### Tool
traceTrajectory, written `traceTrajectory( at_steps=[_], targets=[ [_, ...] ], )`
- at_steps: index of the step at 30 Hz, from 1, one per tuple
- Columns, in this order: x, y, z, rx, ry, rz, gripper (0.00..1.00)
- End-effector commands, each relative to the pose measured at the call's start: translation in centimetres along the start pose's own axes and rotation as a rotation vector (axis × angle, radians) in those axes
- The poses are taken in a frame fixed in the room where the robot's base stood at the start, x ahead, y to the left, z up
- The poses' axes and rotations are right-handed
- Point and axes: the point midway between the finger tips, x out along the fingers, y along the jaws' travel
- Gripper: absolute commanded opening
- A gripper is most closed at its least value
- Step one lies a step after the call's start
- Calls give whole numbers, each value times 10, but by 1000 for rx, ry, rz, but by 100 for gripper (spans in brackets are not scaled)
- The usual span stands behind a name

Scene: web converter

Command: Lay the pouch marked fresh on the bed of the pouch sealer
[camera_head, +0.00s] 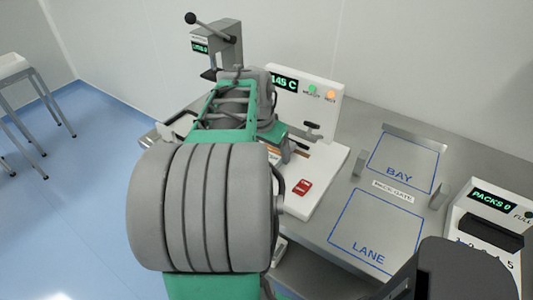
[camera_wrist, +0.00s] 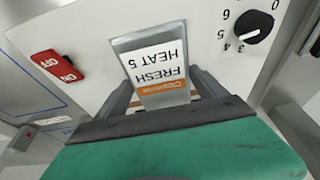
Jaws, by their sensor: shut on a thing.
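The pouch (camera_wrist: 150,48), grey with a white label reading FRESH HEAT 5 and an orange strip, is between the two dark fingers of my gripper (camera_wrist: 163,88) in the wrist view. My gripper is shut on it. The white pouch sealer (camera_head: 326,172) shows in the head view, with a 145 C display and a red switch. My arm covers its left part, and the pouch and gripper tips are hidden there. The sealer's white surface (camera_wrist: 100,35) is behind the pouch in the wrist view; I cannot tell whether they touch.
The red OFF/ON switch (camera_wrist: 57,66) is left of the pouch, and a black numbered dial (camera_wrist: 254,27) is to its right. On the steel table, right of the sealer, are empty outlines marked BAY (camera_head: 400,158) and LANE (camera_head: 370,235). A PACKS 0 counter (camera_head: 492,201) stands further right.

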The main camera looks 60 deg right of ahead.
Motion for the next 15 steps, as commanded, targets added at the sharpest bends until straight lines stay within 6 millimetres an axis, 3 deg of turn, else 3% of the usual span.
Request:
traceTrajectory(
  at_steps=[14,15],
  targets=[
    [3,0,-9,1,0,0,35],
    [3,0,-9,1,0,0,82]
  ],
)
